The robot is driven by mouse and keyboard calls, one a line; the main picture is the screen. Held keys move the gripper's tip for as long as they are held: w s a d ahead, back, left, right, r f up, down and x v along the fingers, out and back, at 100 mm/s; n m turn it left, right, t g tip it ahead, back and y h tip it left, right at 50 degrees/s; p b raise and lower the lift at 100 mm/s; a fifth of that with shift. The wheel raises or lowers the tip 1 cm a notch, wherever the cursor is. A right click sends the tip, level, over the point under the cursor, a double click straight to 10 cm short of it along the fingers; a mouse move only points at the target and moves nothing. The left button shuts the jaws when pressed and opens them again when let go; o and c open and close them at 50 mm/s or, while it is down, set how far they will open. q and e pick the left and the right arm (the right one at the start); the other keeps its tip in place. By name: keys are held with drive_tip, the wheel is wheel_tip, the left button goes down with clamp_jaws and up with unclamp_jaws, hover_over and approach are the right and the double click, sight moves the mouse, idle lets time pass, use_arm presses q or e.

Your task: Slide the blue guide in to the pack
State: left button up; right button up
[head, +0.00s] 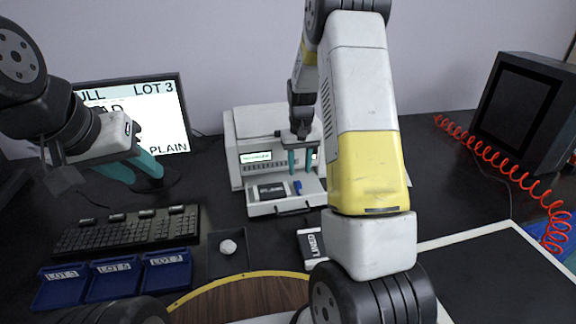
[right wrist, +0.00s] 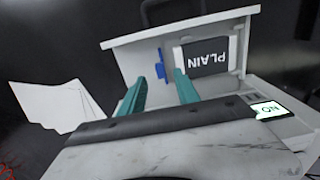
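The blue guide (head: 298,187) stands on the pale tray (head: 262,210) of the white instrument, beside the dark pack labelled PLAIN (head: 272,190). In the right wrist view the blue guide (right wrist: 159,66) is left of the pack (right wrist: 208,56), with a narrow strip of tray between them. My right gripper (head: 301,172) is above the tray near the guide. Its teal fingers are apart (right wrist: 159,73), with the guide showing beyond the gap and nothing visibly gripped. My left gripper (head: 148,180) is before the monitor, its teal fingers apart and empty.
The instrument body (head: 255,138) rises behind the tray. A keyboard (head: 125,232), blue lot bins (head: 113,278) and a dark mat with a pale lump (head: 228,247) lie front left. A LINED pack (head: 310,245) lies in front, partly behind my right arm. White sheets (right wrist: 48,105) lie beside the instrument.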

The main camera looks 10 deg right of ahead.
drive_tip(key=shift+r, duration=0.9)
